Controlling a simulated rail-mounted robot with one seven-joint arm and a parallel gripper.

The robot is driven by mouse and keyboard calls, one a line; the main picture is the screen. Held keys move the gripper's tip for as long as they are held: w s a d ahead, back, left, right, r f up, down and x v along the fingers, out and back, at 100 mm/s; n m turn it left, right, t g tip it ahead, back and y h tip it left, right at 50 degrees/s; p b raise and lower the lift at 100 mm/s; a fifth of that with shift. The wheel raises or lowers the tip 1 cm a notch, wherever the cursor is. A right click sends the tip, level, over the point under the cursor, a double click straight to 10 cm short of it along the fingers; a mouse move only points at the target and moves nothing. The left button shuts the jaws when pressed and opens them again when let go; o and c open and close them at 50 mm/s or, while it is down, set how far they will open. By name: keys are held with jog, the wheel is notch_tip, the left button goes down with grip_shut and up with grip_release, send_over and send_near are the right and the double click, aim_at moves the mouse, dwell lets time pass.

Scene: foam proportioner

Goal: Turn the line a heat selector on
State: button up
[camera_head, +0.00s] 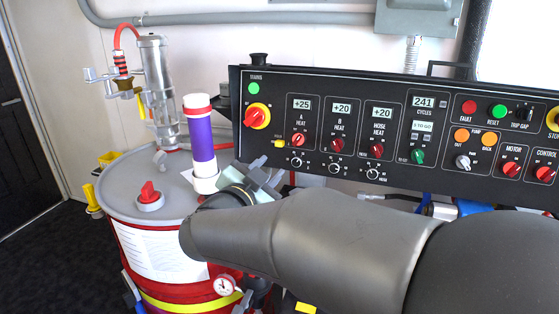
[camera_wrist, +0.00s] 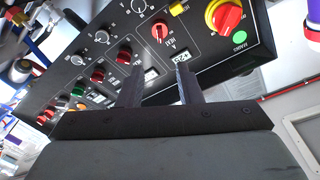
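The A HEAT column on the black control panel has a +25 display (camera_head: 301,104) and a red selector knob (camera_head: 298,139) below it. The knob also shows in the wrist view (camera_wrist: 160,30), just beyond and between my fingertips. My gripper (camera_wrist: 160,68) is open and empty, with its two dark fingers apart and pointing at the panel. The +25 display (camera_wrist: 181,58) lies by the right fingertip. I cannot tell whether the fingers touch the panel.
Similar red knobs for B HEAT (camera_head: 337,145) and HOSE HEAT (camera_head: 376,150) sit to the right. A drum (camera_head: 150,199) with a purple cylinder (camera_head: 200,138) stands left.

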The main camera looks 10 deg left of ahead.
jog(key=shift+v, duration=1.45)
